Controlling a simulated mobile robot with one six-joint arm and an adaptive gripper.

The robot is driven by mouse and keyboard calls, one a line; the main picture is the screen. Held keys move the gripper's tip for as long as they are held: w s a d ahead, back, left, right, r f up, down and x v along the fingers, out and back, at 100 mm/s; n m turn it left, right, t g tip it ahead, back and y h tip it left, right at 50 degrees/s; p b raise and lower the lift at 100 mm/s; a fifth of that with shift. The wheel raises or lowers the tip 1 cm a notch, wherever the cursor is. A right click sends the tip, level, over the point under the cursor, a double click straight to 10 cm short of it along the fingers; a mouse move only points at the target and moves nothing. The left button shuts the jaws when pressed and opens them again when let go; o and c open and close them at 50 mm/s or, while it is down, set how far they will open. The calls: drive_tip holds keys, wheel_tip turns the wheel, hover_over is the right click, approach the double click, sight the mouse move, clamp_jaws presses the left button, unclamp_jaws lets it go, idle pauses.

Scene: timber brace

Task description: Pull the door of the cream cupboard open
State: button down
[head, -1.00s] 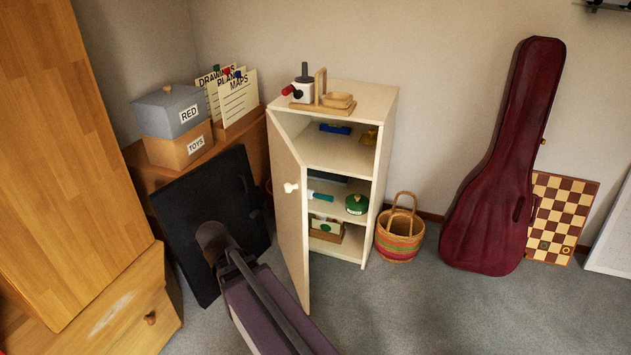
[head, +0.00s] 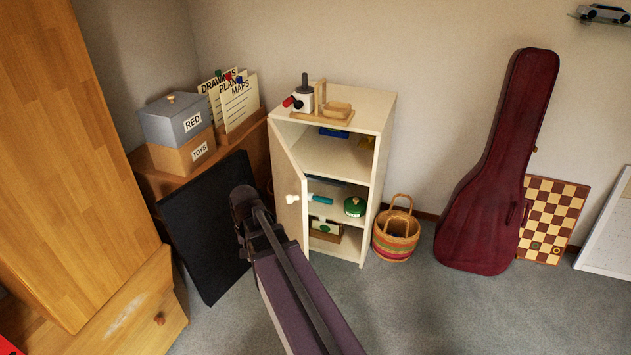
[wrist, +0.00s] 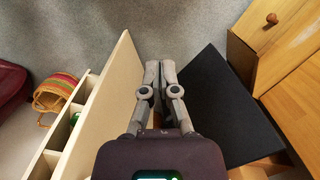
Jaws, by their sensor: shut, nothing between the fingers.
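The cream cupboard (head: 383,150) stands against the back wall, with its door (head: 287,165) swung well open on the left side. A pale knob (head: 292,199) is on the door's outer face. In the wrist view, the door (wrist: 108,95) slants to the left of my gripper (wrist: 160,68), and the cupboard's shelves show beyond it. My gripper is shut and empty, on the outer side of the door, with a gap to its face. The knob is not seen in the wrist view. In the head view my arm covers the door's lower part, and my fingers are hidden.
A black panel (head: 207,230) leans left of the door and lies close right of my fingers in the wrist view. A woven basket (head: 397,235) and a red instrument case (head: 490,180) stand right of the cupboard. Grey carpet (head: 450,315) is clear in front.

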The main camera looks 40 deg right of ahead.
drive_tip(key=w+d+r+m+y+p, duration=0.1)
drive_tip(key=d+r+m+p, duration=0.4)
drive_tip(key=d+r+p, duration=0.45)
drive_tip(key=w+d+r+m+y+p, duration=0.1)
drive_tip(key=d+r+m+p, duration=0.5)
drive_tip(key=d, duration=0.6)
drive_tip(key=w+d+m+t+b, duration=0.1)
drive_tip(key=d+m, duration=0.3)
drive_tip(key=d, duration=0.8)
drive_tip(key=shift+w+f+t+b, duration=0.25)
drive_tip(key=shift+w+t+b, duration=0.05)
drive_tip(key=shift+w+b, duration=0.35)
drive_tip(key=shift+f, duration=0.1)
drive_tip(key=w+a+f+b, duration=0.1)
drive_tip(key=a+f+b, duration=0.5)
drive_tip(key=f+b, duration=0.3)
drive_tip(key=shift+w+f+b, duration=0.25)
drive_tip(key=shift+w+b, duration=0.1)
drive_tip(key=shift+a, duration=0.2)
